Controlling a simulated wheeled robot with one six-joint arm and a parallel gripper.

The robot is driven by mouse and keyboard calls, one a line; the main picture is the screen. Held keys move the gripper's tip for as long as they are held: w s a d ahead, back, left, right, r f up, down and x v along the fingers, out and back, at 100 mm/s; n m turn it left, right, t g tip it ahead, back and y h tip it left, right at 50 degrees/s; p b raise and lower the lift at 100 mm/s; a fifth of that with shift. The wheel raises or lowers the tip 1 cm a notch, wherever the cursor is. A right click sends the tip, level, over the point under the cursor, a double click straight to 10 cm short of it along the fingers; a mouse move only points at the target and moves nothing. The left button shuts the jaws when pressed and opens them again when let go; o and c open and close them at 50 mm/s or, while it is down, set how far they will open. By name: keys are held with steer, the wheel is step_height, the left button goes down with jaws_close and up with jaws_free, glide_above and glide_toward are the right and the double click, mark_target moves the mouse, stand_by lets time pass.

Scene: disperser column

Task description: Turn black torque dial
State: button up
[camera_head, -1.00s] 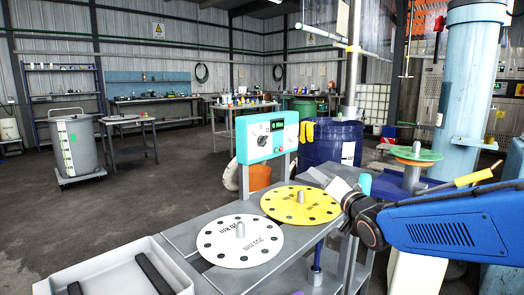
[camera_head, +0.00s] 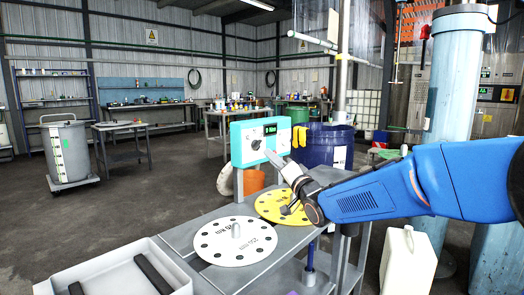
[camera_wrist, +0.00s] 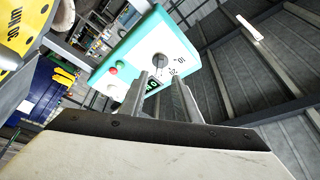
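The teal and white control box (camera_head: 252,142) stands on posts behind the bench, with a small display reading in green. Its black torque dial (camera_head: 256,145) is on the front face. In the wrist view the box (camera_wrist: 125,50) is tilted and the dial (camera_wrist: 160,60) shows on a round scale, just beyond the fingertips. My gripper (camera_head: 271,156) reaches from the right toward the box's front. In the wrist view its two fingers (camera_wrist: 162,82) are apart with nothing between them, pointing at the dial. I see no clear contact with the dial.
A white perforated disc (camera_head: 215,245) and a yellow one (camera_head: 268,207) lie on the bench below my gripper. A grey tray (camera_head: 112,278) is at the front left. A blue drum (camera_head: 322,150) stands behind on the right. The floor at left is open.

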mark_target(257, 145)
steer(key=x, duration=0.8)
steer(key=shift+w+a, duration=0.1)
jaws_close()
